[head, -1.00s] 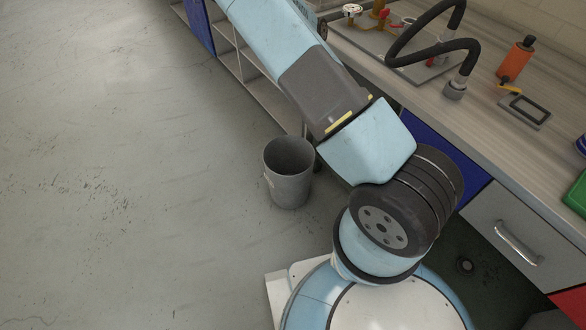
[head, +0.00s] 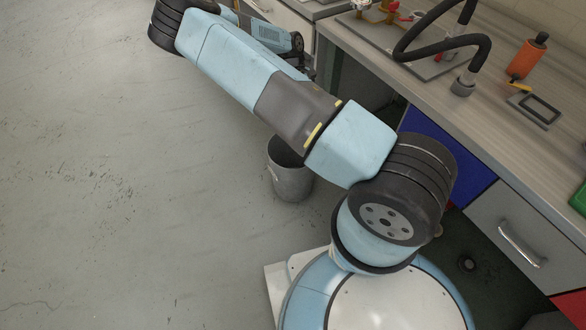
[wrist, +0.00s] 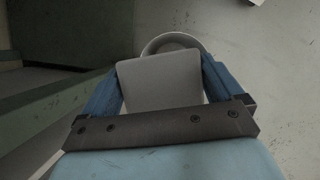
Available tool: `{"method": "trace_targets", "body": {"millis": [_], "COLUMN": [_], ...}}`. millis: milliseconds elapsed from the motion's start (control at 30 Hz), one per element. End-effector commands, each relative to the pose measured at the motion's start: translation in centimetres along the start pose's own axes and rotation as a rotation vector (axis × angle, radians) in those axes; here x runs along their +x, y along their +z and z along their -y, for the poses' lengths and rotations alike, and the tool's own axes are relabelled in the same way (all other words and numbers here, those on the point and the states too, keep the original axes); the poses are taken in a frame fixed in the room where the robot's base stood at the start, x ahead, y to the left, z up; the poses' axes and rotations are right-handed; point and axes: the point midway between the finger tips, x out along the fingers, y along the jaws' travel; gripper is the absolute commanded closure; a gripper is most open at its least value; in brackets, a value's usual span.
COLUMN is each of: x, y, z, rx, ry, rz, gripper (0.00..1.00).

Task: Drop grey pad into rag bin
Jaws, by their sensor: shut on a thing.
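The grey pad (wrist: 160,82) is a flat, pale square held between the blue fingers of my gripper (wrist: 160,76) in the wrist view. The rag bin is a grey round bucket (head: 291,182) standing on the floor in the head view, its top partly covered by my arm. Its rim (wrist: 152,46) shows just beyond the far edge of the pad in the wrist view, and the pad hides part of it. The pad is apart from the bin's visible rim, as far as I can tell. I cannot make out the pad in the head view.
A workbench (head: 440,100) with blue and grey fronts runs along the right. It carries a black hose (head: 440,48), an orange bottle (head: 527,57) and a small black frame (head: 534,109). The floor (head: 110,190) to the left of the bin is clear.

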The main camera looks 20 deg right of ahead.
Motion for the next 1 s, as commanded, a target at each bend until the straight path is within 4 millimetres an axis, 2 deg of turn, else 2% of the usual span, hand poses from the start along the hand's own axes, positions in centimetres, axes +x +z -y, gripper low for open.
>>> {"method": "trace_targets", "body": {"millis": [200,400,700,1000], "x": [3.4,6.0,9.1,11.4], "y": [-4.0,-6.5,-9.0,-10.3], "z": [1.3,1.8,2.1,2.1], "rx": [-0.385,-0.697,-1.079,-1.349], "ry": [0.163,0.291,0.448,0.561], "rz": [0.004,0.002,-0.004,-0.005], "gripper": [0.46,0.46,0.46,0.46]}}
